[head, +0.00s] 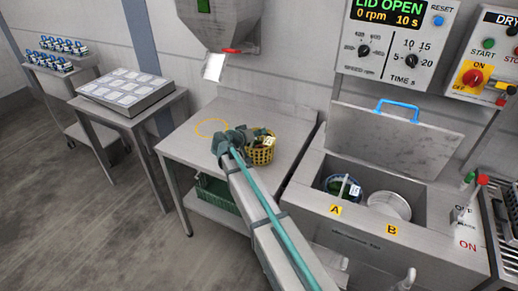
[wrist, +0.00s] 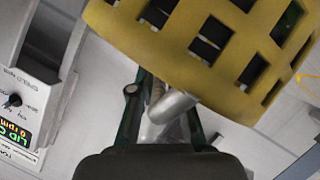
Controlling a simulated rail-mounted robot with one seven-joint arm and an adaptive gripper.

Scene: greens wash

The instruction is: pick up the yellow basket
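The yellow basket (head: 261,154) is at the right part of the steel table, with dark green contents and a white tag showing at its top. Its slotted yellow wall (wrist: 215,50) fills the top of the wrist view. My gripper (head: 243,140) is at the basket's left upper side in the head view. In the wrist view a grey metal bar (wrist: 170,108) shows between dark gripper parts beside the basket. The fingertips are largely hidden, so I cannot tell whether they grip anything. I cannot tell if the basket touches the table.
The steel table (head: 190,150) bears a yellow ring mark (head: 211,128) left of the basket. A hopper (head: 218,25) hangs above. A green crate (head: 215,192) sits on the lower shelf.

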